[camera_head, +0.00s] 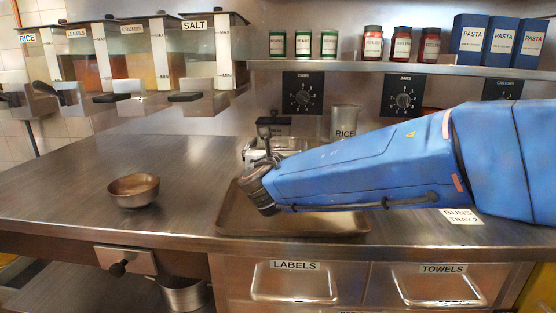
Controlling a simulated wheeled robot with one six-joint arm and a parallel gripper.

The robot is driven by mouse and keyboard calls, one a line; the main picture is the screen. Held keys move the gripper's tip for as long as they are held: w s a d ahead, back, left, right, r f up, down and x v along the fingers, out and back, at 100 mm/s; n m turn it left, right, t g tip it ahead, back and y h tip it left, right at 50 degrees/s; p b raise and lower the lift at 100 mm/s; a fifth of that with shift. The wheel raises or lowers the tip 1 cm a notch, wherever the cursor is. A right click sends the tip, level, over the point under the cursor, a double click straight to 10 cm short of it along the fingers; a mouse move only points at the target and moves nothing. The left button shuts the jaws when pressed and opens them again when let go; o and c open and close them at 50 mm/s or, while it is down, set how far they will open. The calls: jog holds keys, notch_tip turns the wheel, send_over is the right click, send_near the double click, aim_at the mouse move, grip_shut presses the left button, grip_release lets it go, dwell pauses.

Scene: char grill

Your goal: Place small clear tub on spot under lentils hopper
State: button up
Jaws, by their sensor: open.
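A small clear tub (290,146) appears to stand at the back of the steel counter, just beyond my wrist; my arm partly hides it. My gripper (266,138) is at the end of the blue arm, open, close to the tub in the picture. I cannot tell whether the fingers touch or straddle it. The lentils hopper (80,63) hangs at the back left, second from the left in the row, with a black-handled outlet below it. No tub shows under it, and no marked spot can be made out on the counter there.
A metal bowl (134,190) sits on the left counter. A shallow tray (310,224) lies under my arm. A container labelled RICE (345,122) stands behind the arm. The crumbs hopper (136,55) and salt hopper (200,55) flank the lentils hopper's right. The left counter is mostly clear.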

aim_at(279, 137)
jog(key=shift+w+f, duration=0.15)
jog(key=shift+w, duration=2.7)
jog(key=c, duration=1.3)
jog(key=shift+o, duration=0.2)
jog(key=shift+r, duration=0.6)
jog(key=shift+s+r, duration=0.2)
jog(key=shift+r, duration=0.4)
jog(key=shift+s+r, duration=0.15)
jog(key=shift+r, duration=0.45)
jog(key=s, duration=1.7)
jog(key=shift+s+a, duration=0.15)
jog(key=shift+a, duration=0.15)
